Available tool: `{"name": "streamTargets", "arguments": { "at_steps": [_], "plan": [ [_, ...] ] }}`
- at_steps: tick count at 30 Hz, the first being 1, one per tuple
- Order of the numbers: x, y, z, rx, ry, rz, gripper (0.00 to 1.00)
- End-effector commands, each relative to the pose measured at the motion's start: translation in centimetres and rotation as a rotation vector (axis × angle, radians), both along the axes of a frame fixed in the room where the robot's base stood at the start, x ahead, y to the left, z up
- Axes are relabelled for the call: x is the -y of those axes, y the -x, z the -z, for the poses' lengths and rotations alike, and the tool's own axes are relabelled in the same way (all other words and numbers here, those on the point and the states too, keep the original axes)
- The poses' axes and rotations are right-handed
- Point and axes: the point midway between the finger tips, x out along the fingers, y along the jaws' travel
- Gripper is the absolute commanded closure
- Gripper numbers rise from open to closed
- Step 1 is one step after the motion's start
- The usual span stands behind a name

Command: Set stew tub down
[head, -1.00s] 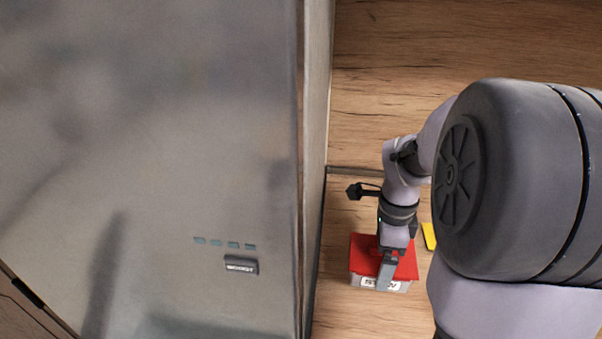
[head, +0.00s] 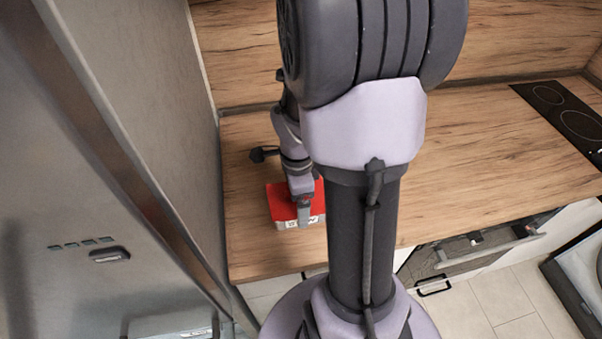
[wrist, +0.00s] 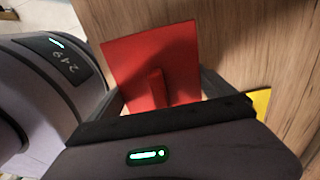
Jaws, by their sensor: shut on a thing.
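The stew tub (head: 283,206) has a red lid and a pale front with a dark-lettered label, partly covered by a finger. It is at the left end of the wooden worktop in the head view. My gripper (head: 303,205) is above the tub, shut on it, with one finger down across the front. In the wrist view the red lid (wrist: 140,60) with its raised red grip lies between the fingers of my gripper (wrist: 165,90). The tub's underside is hidden, so I cannot tell whether it touches the worktop.
The worktop (head: 460,170) has free room to the right, up to a black hob (head: 565,110). A tall steel fridge (head: 90,200) stands close on the left. A yellow thing (wrist: 260,103) lies beside the tub. An oven (head: 470,250) is below the worktop.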

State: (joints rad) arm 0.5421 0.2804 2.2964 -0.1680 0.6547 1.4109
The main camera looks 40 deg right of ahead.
Motion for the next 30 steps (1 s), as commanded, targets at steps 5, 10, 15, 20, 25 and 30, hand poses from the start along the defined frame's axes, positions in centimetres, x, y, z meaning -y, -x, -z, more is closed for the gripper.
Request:
{"name": "streamTargets", "arguments": {
  "at_steps": [5,10,15,20,25,30],
  "plan": [
    [3.5,-4.1,0.7,0.0,0.0,0.0,0.69],
    [4.8,-5.8,0.7,0.001,0.001,0.0,0.69],
    [5.2,-6.1,3.7,-0.003,-0.002,0.0,0.69],
    [5.2,-6.2,4.3,0.0,0.0,-0.001,0.69],
    [5.2,-6.1,4.4,0.0,0.0,-0.001,0.69],
    [5.1,-6.1,4.5,-0.001,-0.001,-0.001,0.0]
  ]
}}
